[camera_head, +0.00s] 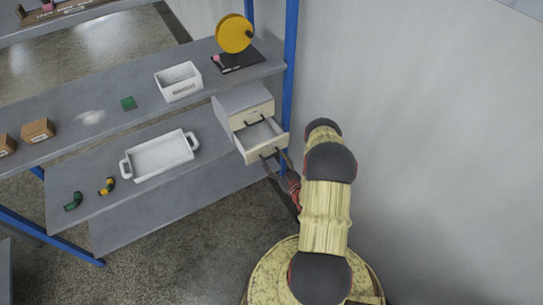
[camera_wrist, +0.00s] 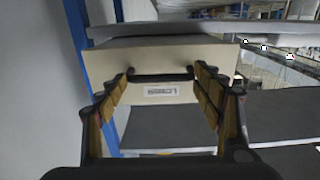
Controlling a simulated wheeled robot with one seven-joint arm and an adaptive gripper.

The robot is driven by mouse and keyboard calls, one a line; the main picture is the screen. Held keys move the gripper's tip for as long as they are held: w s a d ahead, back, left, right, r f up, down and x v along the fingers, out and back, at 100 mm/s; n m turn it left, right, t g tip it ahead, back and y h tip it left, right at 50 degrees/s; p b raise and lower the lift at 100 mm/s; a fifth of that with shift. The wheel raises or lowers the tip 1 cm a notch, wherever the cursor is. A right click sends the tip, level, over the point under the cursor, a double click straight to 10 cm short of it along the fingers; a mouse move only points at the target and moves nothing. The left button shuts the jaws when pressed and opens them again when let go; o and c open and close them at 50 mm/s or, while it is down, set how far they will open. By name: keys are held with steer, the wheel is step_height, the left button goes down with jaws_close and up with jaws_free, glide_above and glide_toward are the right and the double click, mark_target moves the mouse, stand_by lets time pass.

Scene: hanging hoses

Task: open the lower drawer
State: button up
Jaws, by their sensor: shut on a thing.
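The small drawer unit (camera_head: 238,98) stands on the lower shelf, by the blue post. Its upper drawer (camera_head: 258,114) is shut. The lower drawer (camera_head: 262,146) stands out from the unit, and its pale, empty-looking inside shows. My gripper (camera_head: 275,163) is at the front of the lower drawer, partly hidden by my arm. A white label (camera_wrist: 160,91) is on the drawer front below the handle.
A blue post (camera_head: 290,80) stands close beside the drawers, with a grey wall (camera_head: 430,120) to the right. A white tray (camera_head: 160,157) lies left on the lower shelf. A white bin (camera_head: 178,82) and a yellow reel (camera_head: 234,34) stand on the shelf above.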

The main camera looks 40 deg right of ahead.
steer(key=shift+d, duration=0.15)
steer(key=o, duration=1.4)
steer(key=shift+f, duration=0.1)
steer(key=shift+o, duration=1.2)
steer(key=shift+a, duration=0.2)
steer(key=v, duration=1.2)
steer(key=shift+d, duration=0.3)
steer(key=shift+c, duration=0.4)
